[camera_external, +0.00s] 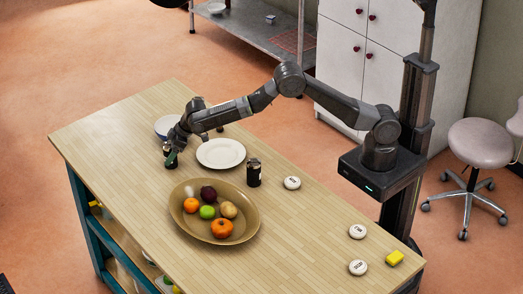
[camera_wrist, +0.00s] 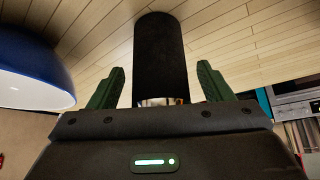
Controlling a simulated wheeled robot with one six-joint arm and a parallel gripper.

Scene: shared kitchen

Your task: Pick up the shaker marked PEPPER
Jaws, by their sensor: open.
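Two dark shakers stand on the wooden table. One dark shaker (camera_external: 171,161) is at my gripper (camera_external: 173,153), near the table's far left part. In the wrist view this dark cylinder (camera_wrist: 160,55) with a silver band lies between the two green fingers of my gripper (camera_wrist: 161,88). A gap shows on each side, so the fingers are open and apart from it. I can read no PEPPER mark on either one.
A white plate (camera_external: 221,153) and a blue bowl (camera_external: 164,130), also in the wrist view (camera_wrist: 30,65), are close to my gripper. A brown dish (camera_external: 243,231) holds fruit. Several white round pieces (camera_external: 292,183) and a yellow block (camera_external: 394,258) lie toward the right.

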